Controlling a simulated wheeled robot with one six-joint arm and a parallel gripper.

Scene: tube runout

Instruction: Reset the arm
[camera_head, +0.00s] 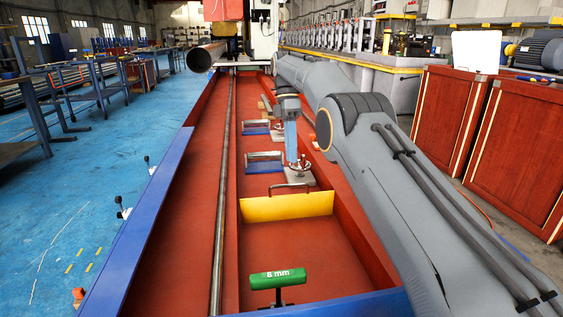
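My grey arm comes in from the lower right and reaches forward over the red trough (170,230). Its far end bends down above the right channel of the trough. My gripper (291,158) appears as a narrow pale blue shape pointing down, just above a small red-and-metal fitting (300,171) on a grey plate. I cannot tell whether it touches the fitting. The fingers are too small and too edge-on to tell whether they are open or shut, and no held object can be made out.
A green handle marked 8 mm (278,279) stands in the near trough, with a yellow divider (284,206) behind it. A long thin rod (223,200) runs along the trough. A large tube (206,56) is at the far end. Red-brown cabinets (450,118) stand at right; blue floor (60,210) is open at left.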

